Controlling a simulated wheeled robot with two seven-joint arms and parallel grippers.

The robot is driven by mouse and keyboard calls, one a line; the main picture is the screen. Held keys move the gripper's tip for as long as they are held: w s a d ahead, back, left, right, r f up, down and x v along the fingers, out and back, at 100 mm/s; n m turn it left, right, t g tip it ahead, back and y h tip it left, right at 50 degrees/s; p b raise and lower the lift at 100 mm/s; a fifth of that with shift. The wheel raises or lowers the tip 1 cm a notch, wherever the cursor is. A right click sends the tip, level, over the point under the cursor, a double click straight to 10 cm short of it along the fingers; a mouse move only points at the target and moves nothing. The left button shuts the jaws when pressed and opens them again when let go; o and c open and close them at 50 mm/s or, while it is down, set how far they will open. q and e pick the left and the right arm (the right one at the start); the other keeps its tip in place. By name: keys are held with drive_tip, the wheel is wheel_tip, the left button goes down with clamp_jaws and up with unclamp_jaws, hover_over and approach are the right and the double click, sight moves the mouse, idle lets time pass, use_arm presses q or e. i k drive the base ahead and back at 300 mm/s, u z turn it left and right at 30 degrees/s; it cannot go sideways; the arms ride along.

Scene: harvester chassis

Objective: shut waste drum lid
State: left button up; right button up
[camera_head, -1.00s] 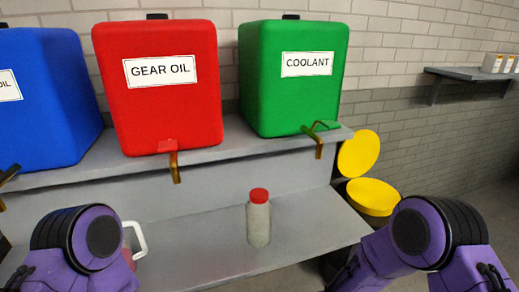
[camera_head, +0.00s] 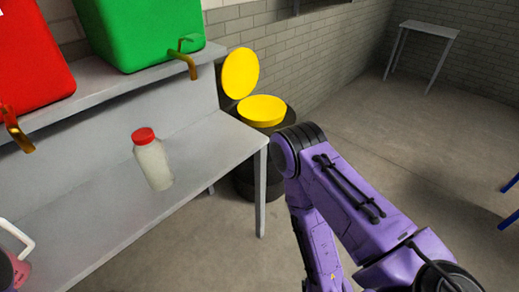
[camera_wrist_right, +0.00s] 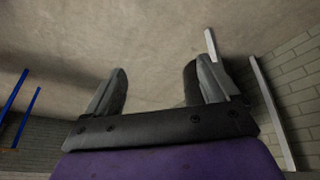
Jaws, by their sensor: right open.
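The waste drum (camera_head: 262,165) is a dark cylinder with a yellow top (camera_head: 262,110), standing on the floor just past the right end of the bench. Its round yellow lid (camera_head: 240,73) stands up, open, at the drum's back left. My right arm rises in front of and to the right of the drum in the head view, and its gripper is outside that view. In the right wrist view my right gripper (camera_wrist_right: 155,78) is open and empty, with bare floor beyond the fingers. The drum is not visible there. My left gripper is in neither view.
The grey bench (camera_head: 110,210) holds a bottle with a red cap (camera_head: 153,160). A green container (camera_head: 150,30) with a tap sits on the shelf above. A brick wall (camera_head: 320,45) runs behind the drum. The floor (camera_head: 430,130) to the right is mostly clear, up to a small table (camera_head: 430,28).

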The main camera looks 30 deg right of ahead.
sight(240, 70)
drive_tip(key=z, duration=2)
drive_tip(key=i, duration=2.85)
drive_tip(key=u, duration=3.55)
